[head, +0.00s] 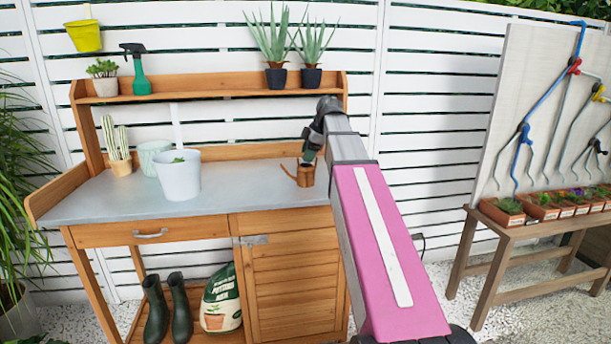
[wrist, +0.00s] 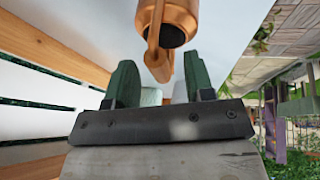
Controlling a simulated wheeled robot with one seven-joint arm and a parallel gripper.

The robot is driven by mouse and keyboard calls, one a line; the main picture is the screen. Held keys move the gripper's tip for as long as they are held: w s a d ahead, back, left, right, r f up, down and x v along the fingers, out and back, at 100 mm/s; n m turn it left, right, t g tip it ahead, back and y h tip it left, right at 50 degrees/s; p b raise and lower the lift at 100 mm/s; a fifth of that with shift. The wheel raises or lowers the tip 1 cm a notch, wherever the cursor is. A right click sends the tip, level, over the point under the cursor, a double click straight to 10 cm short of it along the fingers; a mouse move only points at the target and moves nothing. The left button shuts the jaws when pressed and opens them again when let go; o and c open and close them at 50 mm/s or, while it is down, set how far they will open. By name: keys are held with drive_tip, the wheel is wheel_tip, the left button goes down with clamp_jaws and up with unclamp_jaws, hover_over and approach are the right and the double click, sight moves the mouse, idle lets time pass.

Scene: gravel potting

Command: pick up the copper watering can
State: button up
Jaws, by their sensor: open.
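The copper watering can (head: 305,175) stands upright on the grey top of the potting bench (head: 100,198), near its right end, with its spout to the left. My gripper (head: 309,157) is just above the can in the head view. In the wrist view the can (wrist: 175,14) fills the top middle, and its dark opening shows. My gripper (wrist: 161,68) has its two green fingers apart, and a copper loop of the can, likely the handle, reaches toward the gap between them. I cannot tell whether the fingers touch it.
A white pot (head: 178,180) with a small plant stands left of the can, with a pale green pot (head: 150,158) and a cactus (head: 118,146) farther left. A shelf (head: 210,87) with plants and a green spray bottle (head: 137,70) runs above. The bench front is clear.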

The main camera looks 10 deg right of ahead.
drive_tip(key=shift+w+a+f, duration=0.15)
drive_tip(key=shift+a+f, duration=0.15)
drive_tip(key=shift+f, duration=0.35)
clamp_jaws()
drive_tip(key=shift+r, duration=0.15)
drive_tip(key=shift+r, duration=0.55)
wheel_tip(320, 180, up, 3)
drive_tip(key=shift+w+f, duration=0.1)
drive_tip(key=shift+f, duration=0.1)
drive_tip(key=s+a+r, duration=0.6)
drive_tip(key=a+r, duration=0.1)
drive_tip(key=a, duration=0.3)
drive_tip(key=shift+s, duration=0.15)
